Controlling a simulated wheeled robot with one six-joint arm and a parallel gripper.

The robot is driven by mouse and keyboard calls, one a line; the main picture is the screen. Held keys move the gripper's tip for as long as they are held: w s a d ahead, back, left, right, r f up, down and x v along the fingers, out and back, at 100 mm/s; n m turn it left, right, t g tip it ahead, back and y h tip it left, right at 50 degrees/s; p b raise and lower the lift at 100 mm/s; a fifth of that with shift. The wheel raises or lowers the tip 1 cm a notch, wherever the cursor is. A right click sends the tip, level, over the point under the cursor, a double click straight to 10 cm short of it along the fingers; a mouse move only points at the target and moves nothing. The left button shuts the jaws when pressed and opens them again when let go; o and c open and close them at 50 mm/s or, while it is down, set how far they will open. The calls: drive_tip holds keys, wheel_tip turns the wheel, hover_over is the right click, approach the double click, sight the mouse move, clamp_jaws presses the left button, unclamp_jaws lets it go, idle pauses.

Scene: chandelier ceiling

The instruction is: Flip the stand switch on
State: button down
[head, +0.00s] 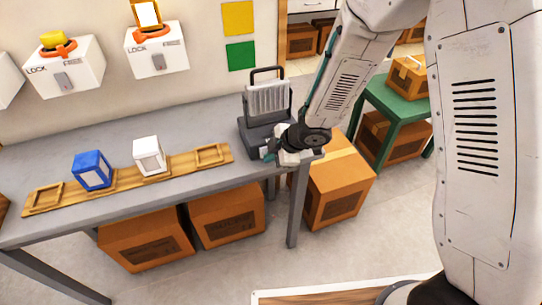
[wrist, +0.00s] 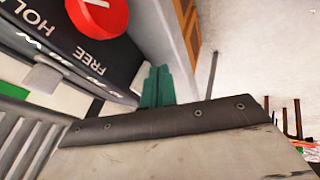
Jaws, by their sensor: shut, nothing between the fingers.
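The stand (head: 268,118), with a dark base, a pale ribbed panel and a handle on top, is on the grey table near its right end. In the wrist view its black panel (wrist: 115,22) bears the words HOLD and FREE and a round red part (wrist: 97,25). A small grey block (wrist: 42,78) sits by the panel's edge; I cannot tell whether it is the switch. My gripper (head: 270,150) is at the stand's front right corner. Its teal fingers (wrist: 157,87) are shut and empty, close beside the panel; contact is unclear.
A wooden rack (head: 110,182) with a blue block (head: 91,170) and a white block (head: 148,155) lies left of the stand. White LOCK/FREE boxes (head: 62,68) are on the wall. Cardboard boxes (head: 338,190) and a green table (head: 392,105) are at the right.

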drive_tip(key=shift+w+f, duration=0.1)
drive_tip(key=shift+w, duration=0.15)
idle(0.3)
drive_tip(key=shift+r, duration=0.85)
drive_tip(key=s+d+r, duration=0.5)
drive_tip(key=s+r, duration=0.2)
drive_tip(key=r, duration=0.1)
drive_tip(key=shift+s+d+r, duration=0.15)
drive_tip(key=shift+d+r, duration=0.1)
drive_tip(key=shift+d, duration=0.15)
